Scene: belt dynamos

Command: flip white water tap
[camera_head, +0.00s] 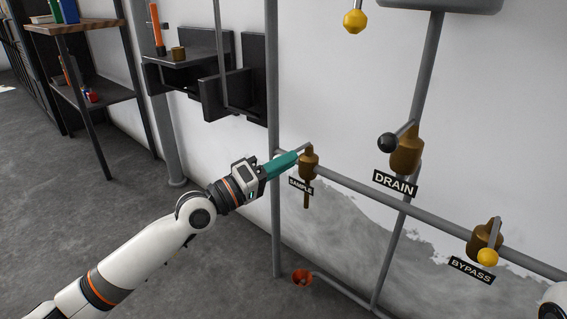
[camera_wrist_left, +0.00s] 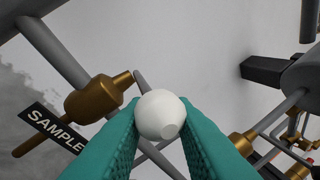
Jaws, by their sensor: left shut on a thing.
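The white tap knob (camera_wrist_left: 160,114) shows as a white ball in the left wrist view, on the end of a grey lever. It belongs to the brass tap (camera_head: 308,162) with the SAMPLE label (camera_head: 301,186), which also shows in the wrist view at left (camera_wrist_left: 95,98). My left gripper (camera_head: 290,160) has teal fingers and is shut on the white knob, with one finger on each side. The lever (camera_head: 304,149) slants from the tap's top toward the fingers. My right gripper is not in view.
To the right are a DRAIN tap (camera_head: 404,150) with a black knob and a BYPASS tap (camera_head: 484,238) with a yellow knob. Grey pipes (camera_head: 275,220) run along the wall. Dark shelves (camera_head: 190,70) stand behind. The floor at left is free.

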